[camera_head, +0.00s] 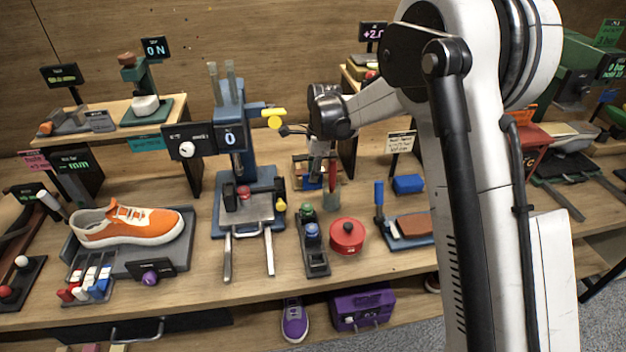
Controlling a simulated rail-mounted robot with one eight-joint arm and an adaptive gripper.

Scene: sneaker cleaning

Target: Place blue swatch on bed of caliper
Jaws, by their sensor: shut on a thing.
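My gripper (319,174) points down over a small wooden rack (299,161) at the back middle of the bench. It is shut, and a small blue swatch (313,185) shows at its fingertips, low in the rack. The fingers hide part of the swatch, so whether it is clear of the rack cannot be told. A dark display reading "mm" (75,166) stands at the left, behind the orange sneaker (130,225), and seems to belong to the caliper. The caliper's bed cannot be made out clearly.
A red brush (333,172) stands in a clear cup close right of my gripper. A blue press (231,118) with a display stands to its left. A blue block (408,184) and a red pot (347,236) lie to the right and front.

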